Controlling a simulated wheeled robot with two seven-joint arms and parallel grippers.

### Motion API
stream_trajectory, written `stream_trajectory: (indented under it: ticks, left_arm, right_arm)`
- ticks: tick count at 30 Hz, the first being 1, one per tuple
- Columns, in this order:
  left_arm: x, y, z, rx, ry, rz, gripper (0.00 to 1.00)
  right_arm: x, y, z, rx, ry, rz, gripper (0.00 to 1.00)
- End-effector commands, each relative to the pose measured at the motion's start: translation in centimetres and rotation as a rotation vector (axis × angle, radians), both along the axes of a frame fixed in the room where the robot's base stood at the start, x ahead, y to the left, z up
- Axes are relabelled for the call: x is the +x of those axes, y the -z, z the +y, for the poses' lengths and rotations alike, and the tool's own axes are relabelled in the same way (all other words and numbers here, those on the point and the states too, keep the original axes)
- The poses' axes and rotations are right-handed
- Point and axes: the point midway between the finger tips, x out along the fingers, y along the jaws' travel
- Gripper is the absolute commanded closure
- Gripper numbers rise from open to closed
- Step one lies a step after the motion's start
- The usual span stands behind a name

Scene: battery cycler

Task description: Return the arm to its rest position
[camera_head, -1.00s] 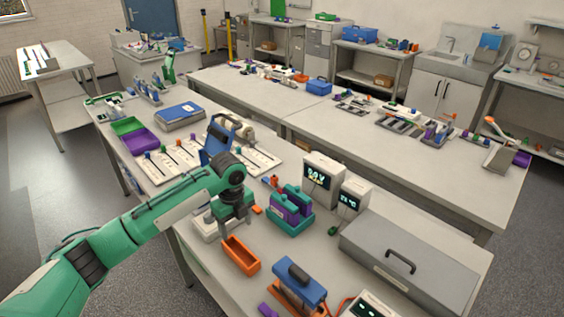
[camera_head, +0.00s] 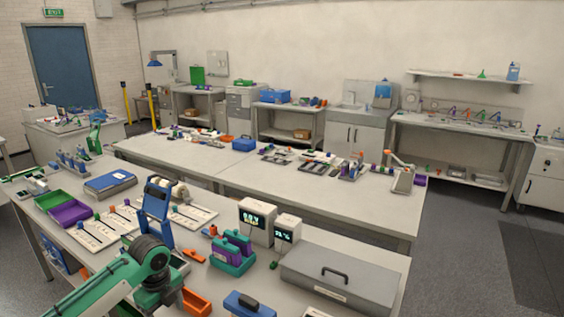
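My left arm (camera_head: 95,290), green with dark joints, comes in from the lower left over the near bench (camera_head: 225,290). Its dark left gripper (camera_head: 158,297) points down near the bottom edge of the head view, beside an orange tray (camera_head: 195,303). The fingertips are hidden or cut off, so I cannot tell whether they are open or hold anything. A blue upright device (camera_head: 155,208) stands just behind the wrist. My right arm and gripper are not in view.
A green-and-purple battery holder (camera_head: 233,252), two display boxes (camera_head: 256,222) and a large grey case (camera_head: 338,278) stand right of the arm. Purple (camera_head: 71,212) and green bins and white strips lie left and behind. The middle bench (camera_head: 320,200) has clear surface.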

Motion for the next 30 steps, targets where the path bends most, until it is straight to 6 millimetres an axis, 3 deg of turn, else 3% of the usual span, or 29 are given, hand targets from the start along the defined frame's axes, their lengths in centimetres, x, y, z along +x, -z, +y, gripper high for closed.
stream_trajectory:
  ticks: [17,24,30]
  left_arm:
    - [-4.6,4.9,-5.6,-0.062,-0.168,-0.037,0.35]
    - [-9.4,8.0,-9.6,-0.142,-0.374,-0.063,0.35]
    - [-14.4,9.7,-12.1,-0.226,-0.645,-0.081,0.35]
  right_arm:
    - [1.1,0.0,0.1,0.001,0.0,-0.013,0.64]
    - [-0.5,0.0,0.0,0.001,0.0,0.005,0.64]
    - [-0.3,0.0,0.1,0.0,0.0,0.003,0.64]
